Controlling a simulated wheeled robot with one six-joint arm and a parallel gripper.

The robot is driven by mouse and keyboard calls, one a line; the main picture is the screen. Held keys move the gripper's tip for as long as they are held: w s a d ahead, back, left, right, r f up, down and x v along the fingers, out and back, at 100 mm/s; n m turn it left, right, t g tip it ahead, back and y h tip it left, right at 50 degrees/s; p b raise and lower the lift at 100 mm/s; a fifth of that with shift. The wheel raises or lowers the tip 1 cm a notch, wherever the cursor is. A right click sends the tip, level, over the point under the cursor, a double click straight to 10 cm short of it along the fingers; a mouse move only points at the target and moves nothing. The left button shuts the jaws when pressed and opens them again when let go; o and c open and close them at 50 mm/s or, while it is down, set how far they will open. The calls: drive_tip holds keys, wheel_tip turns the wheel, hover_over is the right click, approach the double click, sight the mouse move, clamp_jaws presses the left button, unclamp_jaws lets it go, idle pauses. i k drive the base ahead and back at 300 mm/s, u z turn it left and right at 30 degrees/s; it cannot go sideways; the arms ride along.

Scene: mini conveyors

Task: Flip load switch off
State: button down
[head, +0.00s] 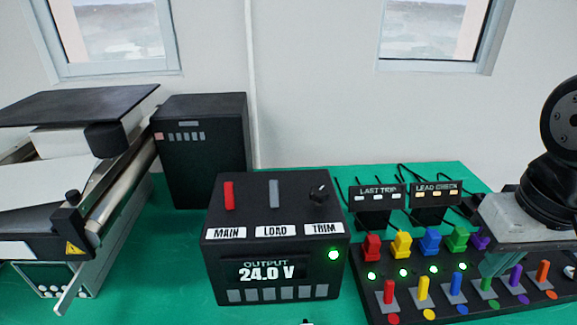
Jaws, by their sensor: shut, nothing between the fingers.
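The power supply box (215,262) stands on the green table in the middle of the head view. Its load switch (275,193) is a grey lever on the sloped top, above the LOAD label (272,230). The lever points up toward the back, like the red main switch (229,195) on its left. The display (266,270) reads 24.0 V and a green lamp (333,254) is lit. My gripper (494,265) is at the right, over the connector panel, well apart from the load switch. It is shut and empty; its fingers show only in part.
The black trim knob (319,192) sits right of the load switch. The connector panel (375,292) with coloured plugs and levers is at the right, two small label boxes (376,194) behind it. A black cabinet (205,145) and a conveyor (110,205) stand at the left.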

sight(273, 183)
drive_tip(key=k, duration=0.95)
drive_tip(key=u, duration=0.55)
drive_tip(key=i, duration=1)
